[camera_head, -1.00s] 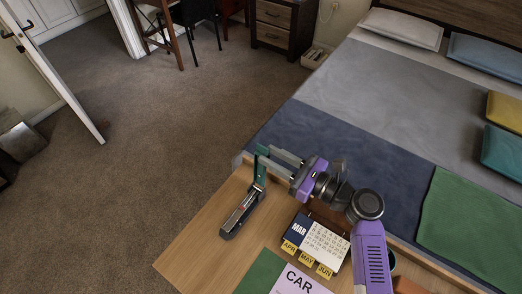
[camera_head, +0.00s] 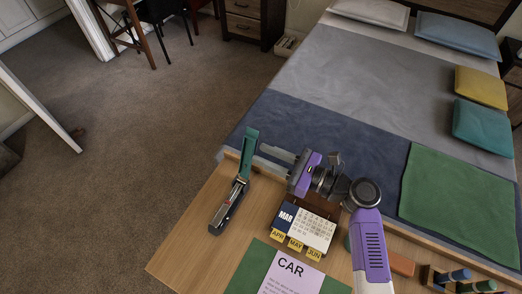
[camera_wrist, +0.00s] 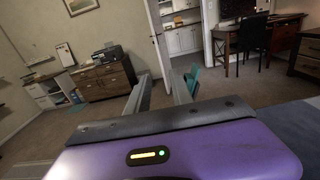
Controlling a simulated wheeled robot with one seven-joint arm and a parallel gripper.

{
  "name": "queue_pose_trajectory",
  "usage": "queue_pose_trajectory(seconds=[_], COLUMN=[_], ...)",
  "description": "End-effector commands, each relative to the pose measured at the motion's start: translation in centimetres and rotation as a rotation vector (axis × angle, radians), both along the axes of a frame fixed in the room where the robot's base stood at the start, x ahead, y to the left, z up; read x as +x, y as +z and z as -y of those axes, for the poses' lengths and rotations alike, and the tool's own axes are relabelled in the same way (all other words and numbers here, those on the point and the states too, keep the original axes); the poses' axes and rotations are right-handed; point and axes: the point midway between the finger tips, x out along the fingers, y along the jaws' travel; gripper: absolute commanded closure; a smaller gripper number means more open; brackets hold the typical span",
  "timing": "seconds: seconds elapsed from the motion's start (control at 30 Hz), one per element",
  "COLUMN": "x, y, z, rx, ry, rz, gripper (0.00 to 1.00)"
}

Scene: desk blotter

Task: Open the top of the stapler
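The stapler (camera_head: 228,208) stands on the desk's left part, its dark base with the metal staple channel lying flat. Its green top (camera_head: 250,153) is swung up and stands steeply above the base, hinged at the far end. My gripper (camera_head: 258,155) is just right of the raised top, fingers pointing left. The fingers are apart with nothing visible between them. In the wrist view the green top (camera_wrist: 193,79) shows beside the right finger, outside the gap. I cannot tell whether that finger touches it.
A pen holder (camera_head: 430,278) is at the right. The bed (camera_head: 330,125) lies behind the desk (camera_head: 180,255). Bare desk is left of the stapler.

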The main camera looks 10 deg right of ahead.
Motion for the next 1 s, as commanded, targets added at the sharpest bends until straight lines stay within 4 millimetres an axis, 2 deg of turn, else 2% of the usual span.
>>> queue_pose_trajectory(seconds=[0.7, 1.0], x=[-2.5, -3.2], y=[0.1, 0.0], z=[3.9, 4.8], rx=[0.001, 0.0], ry=[-0.003, -0.001], rz=[-0.002, 0.0], gripper=[0.73, 0.73])
